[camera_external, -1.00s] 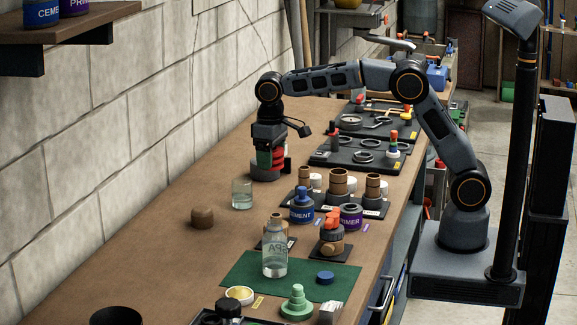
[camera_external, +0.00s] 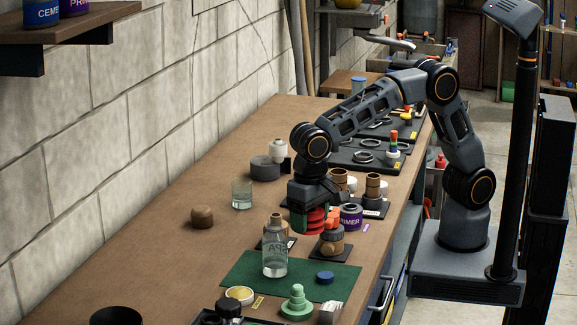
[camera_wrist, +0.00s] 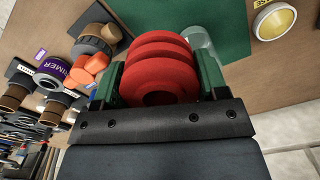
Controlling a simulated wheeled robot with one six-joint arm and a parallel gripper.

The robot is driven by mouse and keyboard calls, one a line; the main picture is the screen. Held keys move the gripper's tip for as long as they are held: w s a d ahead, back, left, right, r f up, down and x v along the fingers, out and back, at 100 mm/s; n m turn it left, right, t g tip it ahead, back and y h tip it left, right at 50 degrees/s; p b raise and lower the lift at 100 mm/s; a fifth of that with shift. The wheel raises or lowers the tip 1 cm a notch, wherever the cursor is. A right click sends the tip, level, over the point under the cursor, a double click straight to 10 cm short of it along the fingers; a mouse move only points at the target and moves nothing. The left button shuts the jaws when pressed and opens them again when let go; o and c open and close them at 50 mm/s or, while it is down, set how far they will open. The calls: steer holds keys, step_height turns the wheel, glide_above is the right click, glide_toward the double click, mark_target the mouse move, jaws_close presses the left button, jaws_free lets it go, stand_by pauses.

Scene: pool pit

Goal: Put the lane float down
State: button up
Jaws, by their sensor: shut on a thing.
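The lane float (camera_external: 317,220) is a red, ribbed, round piece with a hole at its near end in the wrist view (camera_wrist: 160,62). My gripper (camera_external: 312,214) is shut on it, with a green finger on each side. In the external view the float hangs over the middle of the bench, behind the clear bottle and close to the orange-topped valve. Its gap to the bench top cannot be told.
The clear bottle (camera_external: 275,255) stands on the green mat (camera_external: 240,268); a blue cap (camera_external: 325,278) lies there too. The orange-topped valve (camera_external: 332,240) and primer tin (camera_external: 350,216) are close right.

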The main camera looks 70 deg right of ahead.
mark_target(308, 272)
step_height(308, 272, down, 11)
steer(key=shift+r, duration=0.1)
stand_by(0.5)
steer(key=o, duration=0.9)
step_height(308, 272, up, 12)
steer(key=s+d+r+n+t, duration=0.1)
steer(key=d, duration=0.7)
steer(key=s+d+r+n, duration=0.1)
steer(key=d, duration=0.7)
steer(key=s+d+r+n+t, duration=0.1)
steer(key=s+d+r, duration=0.1)
steer(key=d, duration=0.6)
steer(key=shift+s+d+t+y, duration=0.1)
steer(key=shift+d+t+y, duration=0.2)
steer(key=shift+d, duration=0.1)
steer(key=shift+n+t, duration=0.6)
steer(key=shift+n, duration=0.3)
steer(key=s+d, duration=0.2)
steer(key=s+d+f, duration=0.1)
steer(key=d, duration=0.1)
steer(key=s+d+f, duration=0.1)
steer(key=s+d, duration=0.1)
steer(key=shift+s+d+f, duration=0.1)
steer(key=shift+s+d, duration=0.1)
steer(key=shift+s, duration=0.1)
steer(key=shift+c, duration=1)
